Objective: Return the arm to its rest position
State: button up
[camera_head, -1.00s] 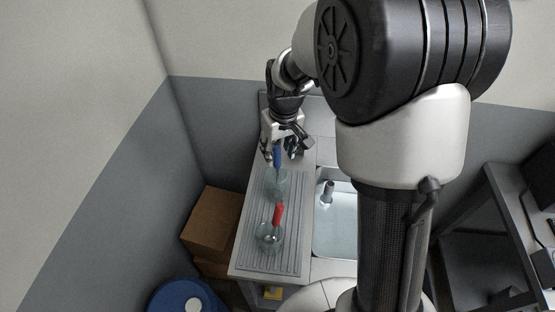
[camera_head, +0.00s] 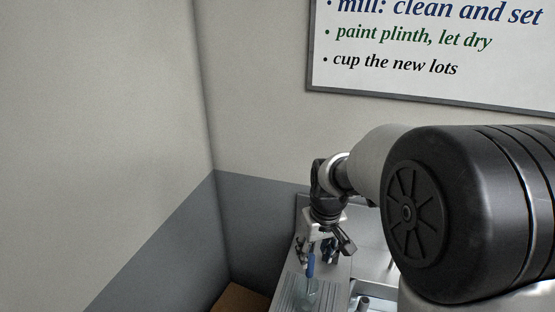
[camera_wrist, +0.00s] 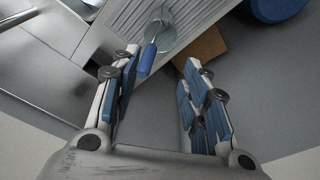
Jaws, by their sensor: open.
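My gripper (camera_head: 318,252) is over the ribbed drainboard (camera_head: 291,293) in the head view, pointing down. In the wrist view its two blue-padded fingers (camera_wrist: 160,72) are spread apart with nothing gripped. A tool with a blue handle (camera_head: 311,267) stands leaning in a clear glass (camera_head: 312,293) on the drainboard. In the wrist view the blue handle (camera_wrist: 147,60) shows beyond the fingertips, nearer the left finger, and the glass (camera_wrist: 163,38) lies farther off. My upper arm covers the lower right of the head view.
The sink counter (camera_head: 372,270) is right of the drainboard. Grey-and-cream walls (camera_head: 255,215) meet in a corner close behind and left of it. A brown box (camera_head: 238,299) is at lower left. A whiteboard (camera_head: 430,55) hangs on the wall. A blue round object (camera_wrist: 275,8) shows at upper right in the wrist view.

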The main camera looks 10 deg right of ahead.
jog(key=s+r+t+b, duration=0.1)
jog(key=s+r, duration=0.3)
jog(key=s, duration=0.2)
jog(key=s+r+b, duration=0.1)
jog(key=s+r, duration=0.3)
jog(key=s, duration=0.2)
jog(key=s+f+m+t+b, duration=0.1)
jog(key=s+b, duration=0.1)
jog(key=s, duration=1.1)
jog(key=shift+f+m+t, duration=0.15)
jog(key=shift+m+t, duration=0.25)
jog(key=shift+a, duration=0.1)
